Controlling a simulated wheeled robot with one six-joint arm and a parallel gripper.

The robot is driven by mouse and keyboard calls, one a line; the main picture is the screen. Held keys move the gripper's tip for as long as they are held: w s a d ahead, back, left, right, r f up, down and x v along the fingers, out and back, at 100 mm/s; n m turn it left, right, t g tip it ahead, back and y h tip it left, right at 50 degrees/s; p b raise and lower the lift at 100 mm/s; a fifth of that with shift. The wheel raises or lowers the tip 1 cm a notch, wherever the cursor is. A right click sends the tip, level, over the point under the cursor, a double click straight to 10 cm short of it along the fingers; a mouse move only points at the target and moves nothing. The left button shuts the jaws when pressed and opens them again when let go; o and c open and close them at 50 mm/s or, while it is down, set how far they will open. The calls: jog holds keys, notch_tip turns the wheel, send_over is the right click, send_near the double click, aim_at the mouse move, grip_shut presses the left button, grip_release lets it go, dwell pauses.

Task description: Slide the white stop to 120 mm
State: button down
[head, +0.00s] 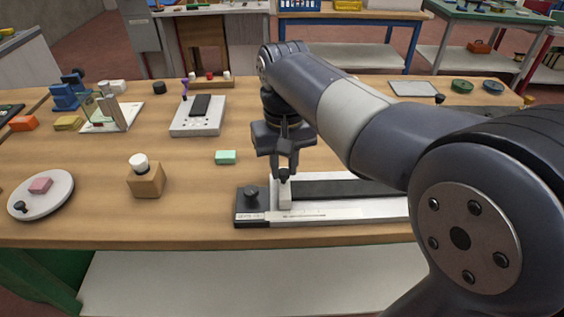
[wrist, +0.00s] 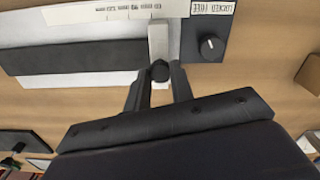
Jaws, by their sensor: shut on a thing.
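The white stop (head: 285,196) sits at the left end of the rail of the edger (head: 385,212), close beside the dark end block (head: 243,208). In the wrist view the stop (wrist: 158,40) lies across the rail, reaching the printed scale (wrist: 110,13). My gripper (head: 284,174) is shut on the black knob on top of the stop; its fingertips also show in the wrist view (wrist: 160,74). The end block carries a round black lock knob (wrist: 211,45) and a LOCKED / FREE label (wrist: 212,7). I cannot read the scale value or the lock knob's setting.
A dark strip (wrist: 75,57) runs along the rail, clear of objects beside the stop. A round plate (head: 56,200) is farther left.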

aim_at(287, 172)
jog(key=shift+d, duration=0.35)
jog(key=c, duration=1.2)
grip_release()
notch_tip(287, 172, up, 11)
jog(key=p, duration=0.2)
jog(key=shift+f, duration=0.15)
